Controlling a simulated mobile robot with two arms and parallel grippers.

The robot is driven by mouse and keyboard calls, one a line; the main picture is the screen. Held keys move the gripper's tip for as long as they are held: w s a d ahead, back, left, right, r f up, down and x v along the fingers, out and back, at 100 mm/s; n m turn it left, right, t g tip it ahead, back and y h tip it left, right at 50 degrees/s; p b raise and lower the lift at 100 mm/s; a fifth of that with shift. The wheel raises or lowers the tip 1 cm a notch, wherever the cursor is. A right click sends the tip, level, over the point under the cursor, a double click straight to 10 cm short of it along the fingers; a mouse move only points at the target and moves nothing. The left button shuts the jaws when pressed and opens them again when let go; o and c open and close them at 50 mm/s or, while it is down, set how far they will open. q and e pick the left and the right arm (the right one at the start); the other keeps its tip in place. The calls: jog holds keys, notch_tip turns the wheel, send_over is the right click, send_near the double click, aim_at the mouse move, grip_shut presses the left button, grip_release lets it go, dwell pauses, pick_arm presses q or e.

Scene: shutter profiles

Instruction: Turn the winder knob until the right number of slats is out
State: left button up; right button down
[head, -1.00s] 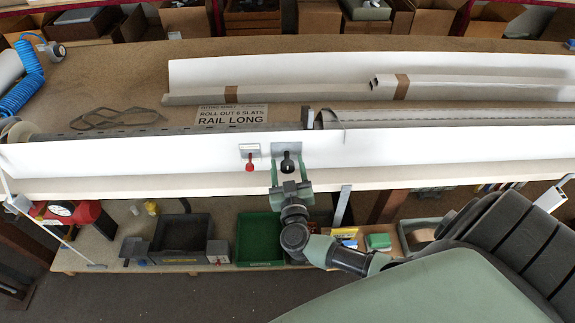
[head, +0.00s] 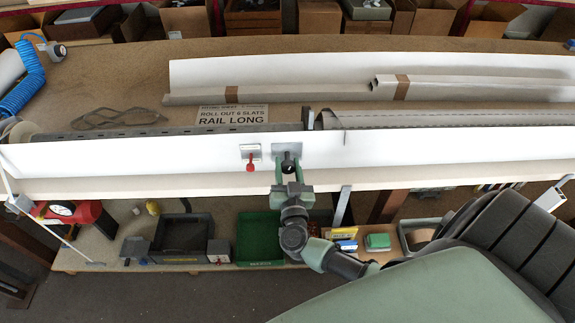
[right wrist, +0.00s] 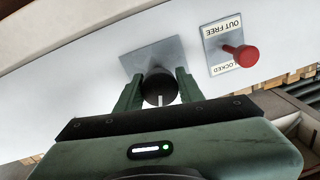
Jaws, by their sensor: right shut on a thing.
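The black winder knob (right wrist: 159,88) sits on a grey square plate (head: 279,150) on the white front panel. My right gripper (head: 289,165) is shut on the knob, with its green fingers on either side of it in the right wrist view (right wrist: 157,92). A white mark on the knob points toward the gripper body. A red lever (head: 250,166) on a plate marked "OUT FREE" and "LOCKED" is beside the knob. A sign (head: 231,115) reads "ROLL OUT 6 SLATS" and "RAIL LONG". The slatted roll (head: 430,116) lies behind the panel at the right. My left gripper is out of view.
A long pale profile (head: 300,90) lies on the bench behind the roll. Below the panel are a green bin (head: 258,238), a dark bin (head: 182,237) and a red gauge device (head: 70,212). A coiled blue hose (head: 25,88) lies at the far left.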

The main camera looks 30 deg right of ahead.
jog(key=m, duration=0.4)
jog(key=shift+f+m+b, duration=0.15)
jog(key=shift+m+b, duration=0.2)
jog(key=shift+m, duration=0.05)
jog(key=m+b, duration=0.1)
jog(key=m, duration=0.4)
jog(key=shift+h, duration=0.3)
jog(key=c, duration=0.9)
grip_release()
jog(key=shift+s, duration=0.1)
